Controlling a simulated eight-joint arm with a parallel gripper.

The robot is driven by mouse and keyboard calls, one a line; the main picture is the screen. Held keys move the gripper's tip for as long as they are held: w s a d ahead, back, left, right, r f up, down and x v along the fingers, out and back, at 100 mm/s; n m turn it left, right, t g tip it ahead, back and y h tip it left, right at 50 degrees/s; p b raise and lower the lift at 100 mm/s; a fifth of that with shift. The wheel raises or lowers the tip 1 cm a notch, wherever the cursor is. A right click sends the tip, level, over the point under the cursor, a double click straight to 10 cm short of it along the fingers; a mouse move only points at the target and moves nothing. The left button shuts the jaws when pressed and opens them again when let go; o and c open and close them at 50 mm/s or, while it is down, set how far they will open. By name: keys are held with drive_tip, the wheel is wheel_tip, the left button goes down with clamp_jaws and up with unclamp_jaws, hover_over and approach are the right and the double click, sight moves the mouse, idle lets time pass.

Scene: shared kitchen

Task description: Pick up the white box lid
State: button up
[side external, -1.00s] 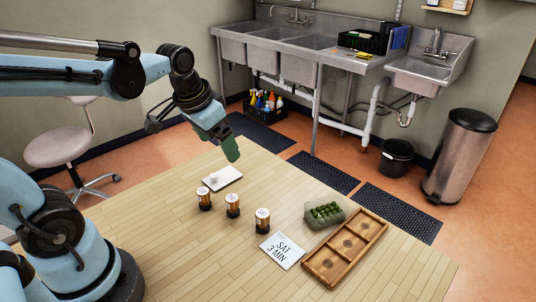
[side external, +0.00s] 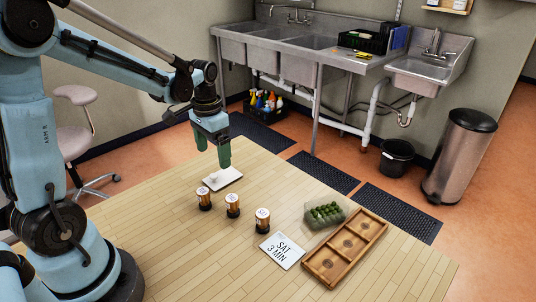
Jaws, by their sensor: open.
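The white box lid (side external: 224,181) lies flat near the far left edge of the wooden table, with a small pale knob on its top. My gripper (side external: 212,160) points down just above the lid. Its two green fingers are apart, one on the left and one on the right, with nothing between them. The right fingertip overlaps the lid's far part in the picture; whether it touches the lid I cannot tell.
Several small items stand on the table (side external: 180,250): three jars with white tops (side external: 232,206), a card reading "SAT 3 MIN" (side external: 283,250), a clear container of green items (side external: 325,214) and a wooden tray (side external: 375,225). The table's near part is clear.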

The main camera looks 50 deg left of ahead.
sight(216, 172)
drive_tip(key=shift+s+d+f, duration=0.1)
drive_tip(key=shift+d+f, duration=0.05)
drive_tip(key=shift+f, duration=1.6)
drive_tip(key=shift+d+f, duration=0.15)
drive_tip(key=shift+f, duration=1.6)
drive_tip(key=shift+c, duration=0.2)
drive_tip(key=c, duration=1.1)
